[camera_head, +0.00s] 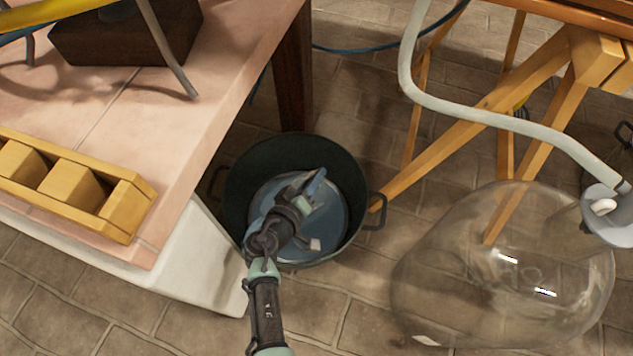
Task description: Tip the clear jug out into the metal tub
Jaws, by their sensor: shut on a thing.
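The dark metal tub (235,190) stands on the floor beside the pink-topped table, with two side handles and a pale blue-grey inside. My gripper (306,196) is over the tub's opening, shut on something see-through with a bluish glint. I take this for the clear jug (317,186); its outline is hard to make out against the tub, and my wrist hides part of it. I cannot tell its tilt, or whether liquid is in it or in the tub. A small pale patch shows low inside the tub's outline.
The table (190,120) with a yellow wooden rack (70,190) is close on the left. A large clear glass vessel (500,290) is at the right, below a grey hose (480,115). Wooden trestle legs (460,125) stand behind. Brick floor shows between tub and vessel.

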